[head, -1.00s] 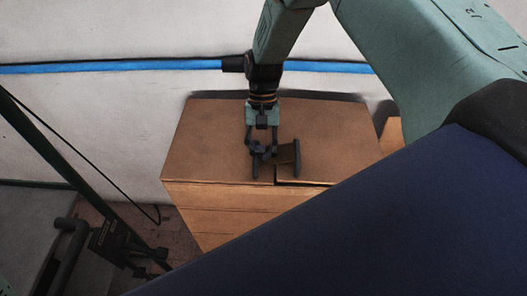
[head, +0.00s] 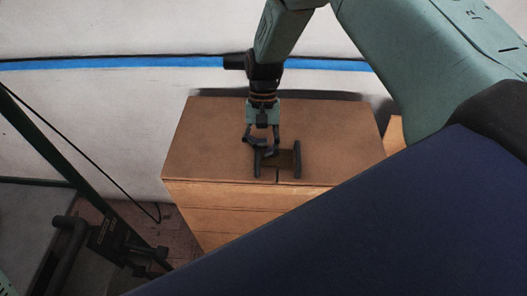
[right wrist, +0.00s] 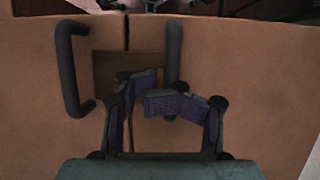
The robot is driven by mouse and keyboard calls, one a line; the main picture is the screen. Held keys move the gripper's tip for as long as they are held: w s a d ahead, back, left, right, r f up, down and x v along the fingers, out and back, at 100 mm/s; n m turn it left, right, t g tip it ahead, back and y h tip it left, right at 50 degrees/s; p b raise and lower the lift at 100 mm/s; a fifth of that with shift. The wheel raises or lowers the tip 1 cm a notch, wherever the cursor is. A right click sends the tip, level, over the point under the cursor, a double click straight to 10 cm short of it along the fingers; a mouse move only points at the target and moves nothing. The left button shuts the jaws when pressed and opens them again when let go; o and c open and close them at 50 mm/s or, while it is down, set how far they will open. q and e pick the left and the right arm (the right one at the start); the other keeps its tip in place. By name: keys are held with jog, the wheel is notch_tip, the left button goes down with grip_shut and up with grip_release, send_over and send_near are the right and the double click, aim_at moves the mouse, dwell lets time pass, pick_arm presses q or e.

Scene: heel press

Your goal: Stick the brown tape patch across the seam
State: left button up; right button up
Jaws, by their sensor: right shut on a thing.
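The brown tape patch (head: 281,158) lies over the seam (head: 277,176) on the carton top, between two dark bar handles. In the right wrist view the patch (right wrist: 112,70) appears flat against the carton, with the seam (right wrist: 127,30) running out beyond it. My right gripper (head: 263,147) is low over the carton. Its fingers (right wrist: 148,93) are closed at the patch's near edge in the wrist view and hide part of it. Whether the patch is stuck down cannot be told. My left gripper is not in view.
The dark handles stand on either side of the patch, one left (right wrist: 70,70) and one right (right wrist: 173,60) in the wrist view, the right one very close to my fingers. The carton (head: 210,135) has clear top surface around them. A white wall with a blue stripe is behind.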

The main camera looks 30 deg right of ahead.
jog(key=shift+w+a+f, duration=0.1)
jog(key=shift+w+f, duration=0.15)
jog(key=shift+f, duration=0.2)
dwell(0.4)
grip_shut()
dwell(0.3)
jog(key=shift+o, duration=2.1)
grip_release()
jog(key=o, duration=0.5)
jog(key=shift+w+a+f, duration=0.1)
jog(key=shift+w+f, duration=0.1)
jog(key=shift+w, duration=0.05)
jog(key=shift+c, duration=0.2)
jog(key=o, duration=0.5)
jog(key=shift+s+d+r, duration=0.1)
jog(key=shift+s+d, duration=0.15)
jog(key=shift+s, duration=0.15)
jog(key=shift+w+a, duration=0.2)
